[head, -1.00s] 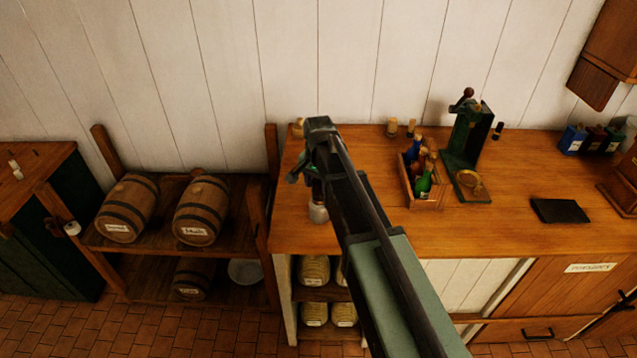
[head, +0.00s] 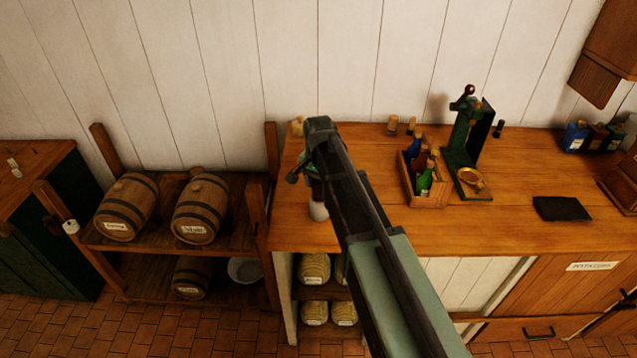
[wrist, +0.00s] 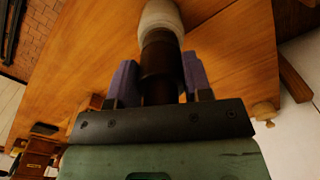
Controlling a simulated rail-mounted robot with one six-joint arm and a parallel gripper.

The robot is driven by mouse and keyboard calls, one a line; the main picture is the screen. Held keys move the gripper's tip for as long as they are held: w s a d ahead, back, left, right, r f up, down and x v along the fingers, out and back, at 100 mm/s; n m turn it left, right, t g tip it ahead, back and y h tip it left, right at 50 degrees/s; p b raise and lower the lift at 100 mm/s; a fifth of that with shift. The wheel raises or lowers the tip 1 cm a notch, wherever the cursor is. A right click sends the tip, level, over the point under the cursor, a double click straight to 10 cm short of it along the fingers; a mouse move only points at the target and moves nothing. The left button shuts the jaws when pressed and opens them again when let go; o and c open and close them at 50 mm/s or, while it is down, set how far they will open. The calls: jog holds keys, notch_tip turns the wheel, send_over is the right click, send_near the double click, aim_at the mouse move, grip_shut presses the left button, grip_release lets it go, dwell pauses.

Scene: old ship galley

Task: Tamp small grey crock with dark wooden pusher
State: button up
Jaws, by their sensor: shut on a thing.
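My gripper (wrist: 160,84) is shut on the dark wooden pusher (wrist: 158,58), held between its two purple fingers in the wrist view. The small grey crock (wrist: 160,14) looks pale and sits at the pusher's far end, in line with it. I cannot tell how deep the pusher's end is in the crock, or whether it touches. In the head view the crock (head: 318,211) stands upright on the wooden counter near its left end, below my wrist. There my arm hides the pusher and most of the gripper.
A wooden crate of bottles (head: 428,196) stands right of my arm, with a green press (head: 465,150) beyond it. A dark slab (head: 561,208) lies further right. Small corked jars stand along the back wall. A barrel rack (head: 190,245) adjoins the counter's left end.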

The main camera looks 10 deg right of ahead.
notch_tip(320, 180, up, 7)
jog(key=p, duration=0.7)
dwell(0.4)
